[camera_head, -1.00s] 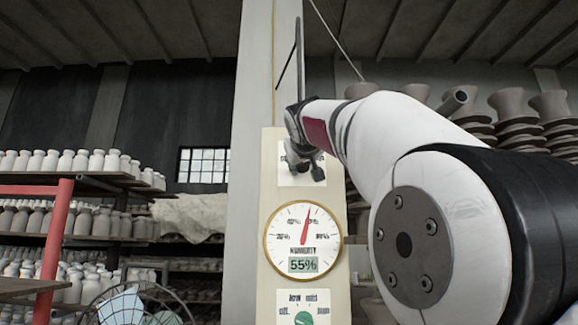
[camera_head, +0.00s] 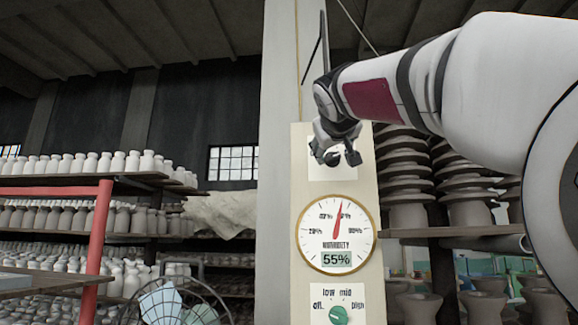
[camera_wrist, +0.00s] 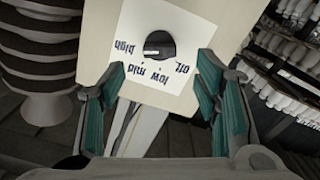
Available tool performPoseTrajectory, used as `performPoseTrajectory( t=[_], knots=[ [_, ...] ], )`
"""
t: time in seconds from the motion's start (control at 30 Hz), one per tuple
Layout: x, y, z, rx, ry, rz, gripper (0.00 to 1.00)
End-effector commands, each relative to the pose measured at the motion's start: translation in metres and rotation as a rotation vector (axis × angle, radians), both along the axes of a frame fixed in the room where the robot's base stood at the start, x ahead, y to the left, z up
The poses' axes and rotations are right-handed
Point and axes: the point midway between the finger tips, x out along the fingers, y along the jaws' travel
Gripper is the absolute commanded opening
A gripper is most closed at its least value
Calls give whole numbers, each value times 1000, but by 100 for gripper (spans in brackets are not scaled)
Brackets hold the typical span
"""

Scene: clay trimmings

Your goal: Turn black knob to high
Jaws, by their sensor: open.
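The black knob (camera_wrist: 160,44) shows in the wrist view on a white plate with upside-down labels around it. A short white mark lies at its left side, towards the "high" label; its exact setting is hard to tell. My gripper (camera_wrist: 160,92) is open and empty, with its green-padded fingers apart to the left and right, below the knob in the picture. In the head view my gripper (camera_head: 336,152) hangs in front of the upper plate (camera_head: 345,174) and hides most of it. I cannot tell if it touches the plate.
The cream panel (camera_head: 367,290) also bears a humidity dial (camera_head: 336,234) reading 55% and a green knob (camera_head: 339,315) below. Shelves of pots stand left and right. A wire fan (camera_head: 175,300) stands low at the left.

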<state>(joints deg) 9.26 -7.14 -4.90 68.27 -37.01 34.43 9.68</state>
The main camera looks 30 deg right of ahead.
Motion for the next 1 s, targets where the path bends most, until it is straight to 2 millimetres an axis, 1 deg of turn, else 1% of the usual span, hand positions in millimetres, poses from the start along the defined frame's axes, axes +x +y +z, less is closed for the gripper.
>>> performPoseTrajectory(
  t=[0.03,0.1,0.2,0.33,0.47,0.9,1.0],
  knots=[
    [-10,6,1,-1,0,0,57],
    [-20,13,0,-1,-2,1,57],
    [-31,21,0,-1,-1,0,57],
    [-40,27,-1,1,1,0,57],
    [-43,29,0,-1,1,-1,57],
    [-42,29,-1,0,1,0,57],
    [-43,30,-4,7,11,3,57]
  ],
)
